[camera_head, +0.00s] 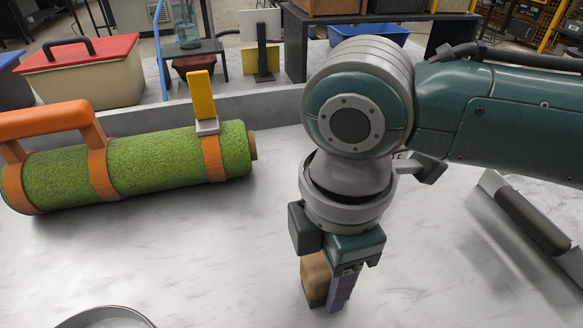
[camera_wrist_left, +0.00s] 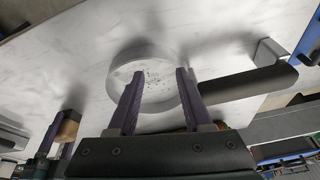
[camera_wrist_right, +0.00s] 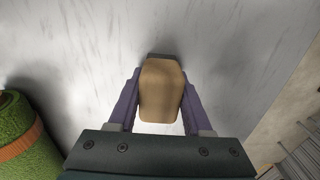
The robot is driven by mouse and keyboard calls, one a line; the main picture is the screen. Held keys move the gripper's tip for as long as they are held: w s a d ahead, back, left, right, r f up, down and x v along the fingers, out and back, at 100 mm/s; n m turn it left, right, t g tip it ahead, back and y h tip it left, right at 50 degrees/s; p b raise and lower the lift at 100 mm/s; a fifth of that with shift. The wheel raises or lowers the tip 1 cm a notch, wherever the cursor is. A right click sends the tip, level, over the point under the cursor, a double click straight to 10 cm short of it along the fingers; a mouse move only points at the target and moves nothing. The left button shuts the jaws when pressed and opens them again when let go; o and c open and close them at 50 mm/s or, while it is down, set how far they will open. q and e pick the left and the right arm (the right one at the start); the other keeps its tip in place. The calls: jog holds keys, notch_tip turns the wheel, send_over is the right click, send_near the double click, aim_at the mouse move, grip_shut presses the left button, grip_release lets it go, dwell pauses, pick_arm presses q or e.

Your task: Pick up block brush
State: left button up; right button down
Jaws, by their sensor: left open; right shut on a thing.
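The block brush (camera_head: 315,272) has a tan wooden body and a dark bristle end. It is upright between the fingers of my right gripper (camera_head: 328,296), near the front middle of the table. The right wrist view shows the tan block (camera_wrist_right: 160,92) with a purple finger on each side, shut on it. The dark end points down at the table; I cannot tell whether it touches. The left wrist view shows the block (camera_wrist_left: 68,128) at its left edge. My left gripper (camera_wrist_left: 159,77) is open and empty above a round pan, and is not visible in the head view.
The round pan (camera_wrist_left: 150,88) has specks inside and a dark handle. A green turf roll (camera_head: 150,163) with orange straps, an orange handle and a yellow clip lies at left. A dark-handled tool (camera_head: 532,222) lies at right. A red-lidded box (camera_head: 82,75) stands behind.

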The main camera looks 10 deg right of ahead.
pick_arm(q)
jog(key=shift+d+r, duration=0.1)
jog(key=shift+r, duration=0.05)
pick_arm(e)
jog(key=shift+r, duration=0.5)
pick_arm(q)
notch_tip(320, 180, up, 4)
jog(key=p, duration=0.4)
jog(key=shift+f, duration=0.25)
pick_arm(e)
notch_tip(320, 180, up, 19)
